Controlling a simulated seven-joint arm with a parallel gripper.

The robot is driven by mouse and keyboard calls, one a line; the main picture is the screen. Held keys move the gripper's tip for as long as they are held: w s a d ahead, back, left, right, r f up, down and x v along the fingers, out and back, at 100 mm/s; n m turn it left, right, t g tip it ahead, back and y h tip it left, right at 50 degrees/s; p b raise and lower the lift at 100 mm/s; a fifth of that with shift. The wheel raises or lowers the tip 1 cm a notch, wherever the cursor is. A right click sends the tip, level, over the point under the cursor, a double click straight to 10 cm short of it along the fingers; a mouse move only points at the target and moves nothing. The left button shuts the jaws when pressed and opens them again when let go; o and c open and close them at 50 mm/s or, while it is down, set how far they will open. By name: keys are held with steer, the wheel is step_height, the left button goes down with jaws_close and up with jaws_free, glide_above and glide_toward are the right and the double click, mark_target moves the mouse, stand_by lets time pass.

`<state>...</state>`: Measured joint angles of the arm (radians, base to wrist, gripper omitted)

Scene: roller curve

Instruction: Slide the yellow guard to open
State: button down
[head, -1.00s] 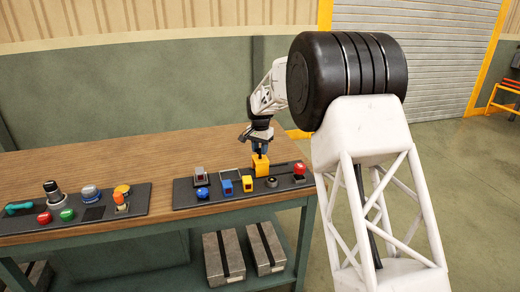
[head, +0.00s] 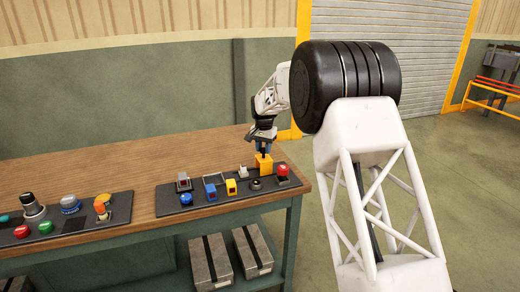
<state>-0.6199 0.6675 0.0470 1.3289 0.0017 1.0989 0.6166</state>
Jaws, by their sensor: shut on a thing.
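The yellow guard (head: 264,163) is a small box-like block at the back right of the right-hand control panel (head: 163,208). My gripper (head: 264,152) points down from above and is shut on the top of the guard. Its fingers are small and partly merge with the guard in this view. A small pale switch (head: 243,172) stands uncovered just left of the guard. The red button (head: 283,170) is close to the guard on its right.
The same panel holds a yellow switch (head: 231,187), a blue switch (head: 210,191), a dark round knob (head: 254,184) and a blue button (head: 186,199). Another control panel (head: 40,233) lies left. The wooden tabletop (head: 110,170) behind is clear.

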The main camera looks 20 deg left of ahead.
steer(key=shift+w+d+r, duration=0.1)
steer(key=shift+w+d, duration=0.1)
steer(key=c, duration=1.1)
jaws_free()
steer(key=o, duration=0.3)
steer(key=shift+s, duration=0.1)
steer(key=shift+r, duration=3.85)
steer(key=shift+d, duration=0.1)
